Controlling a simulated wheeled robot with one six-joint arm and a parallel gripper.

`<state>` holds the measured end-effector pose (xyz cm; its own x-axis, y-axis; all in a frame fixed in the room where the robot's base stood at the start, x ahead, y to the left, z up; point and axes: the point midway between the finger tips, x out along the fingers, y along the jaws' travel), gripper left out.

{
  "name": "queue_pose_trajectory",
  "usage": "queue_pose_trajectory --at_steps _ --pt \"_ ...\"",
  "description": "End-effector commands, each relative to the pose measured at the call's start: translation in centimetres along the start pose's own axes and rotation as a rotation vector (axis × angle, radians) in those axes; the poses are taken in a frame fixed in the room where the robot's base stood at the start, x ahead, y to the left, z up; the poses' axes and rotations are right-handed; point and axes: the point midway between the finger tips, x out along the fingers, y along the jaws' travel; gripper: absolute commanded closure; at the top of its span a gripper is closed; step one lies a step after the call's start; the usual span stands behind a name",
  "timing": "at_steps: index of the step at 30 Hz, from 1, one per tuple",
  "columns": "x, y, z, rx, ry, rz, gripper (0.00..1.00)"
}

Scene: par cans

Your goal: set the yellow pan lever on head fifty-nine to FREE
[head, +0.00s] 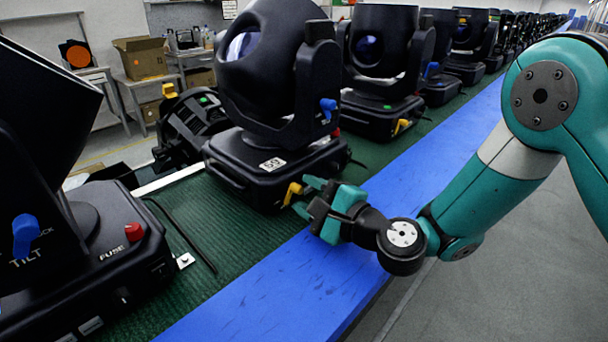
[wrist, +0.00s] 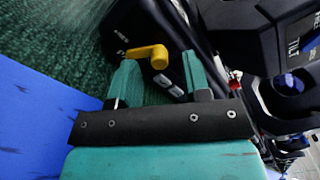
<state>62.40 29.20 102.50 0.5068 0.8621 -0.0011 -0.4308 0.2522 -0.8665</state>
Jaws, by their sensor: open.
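Head fifty-nine (head: 272,95), a black moving light with a white "59" label on its base, stands on the green belt. Its yellow pan lever (head: 292,192) sticks out low at the base's front right corner. My gripper (head: 309,197) is open right in front of the lever. In the wrist view the yellow lever (wrist: 148,53) lies across the gap at the tips of my open fingers (wrist: 160,72). Its round end is between the fingertips; its other end passes near the left fingertip. I cannot tell whether they touch. The lever's markings are too small to read.
A blue lever (head: 328,108) sits above on the same head. Another head (head: 70,250) with a blue TILT lever and red FUSE cap stands near left. More heads (head: 383,75) line the belt behind. A blue strip (head: 300,285) runs along the belt's edge.

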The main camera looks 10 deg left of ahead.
Motion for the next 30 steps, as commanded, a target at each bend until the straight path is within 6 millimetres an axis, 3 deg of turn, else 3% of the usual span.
queue_pose_trajectory --at_steps 4,13,19,30 --pt "1.04 -0.1 0.1 0.001 -0.001 -0.001 0.56" --pt "1.22 0.04 -0.03 0.001 0.0 -0.001 0.56" --pt "1.21 0.02 -0.01 0.001 0.0 -0.001 1.0" --pt "1.2 0.08 0.11 -0.041 -0.001 -0.002 1.0"
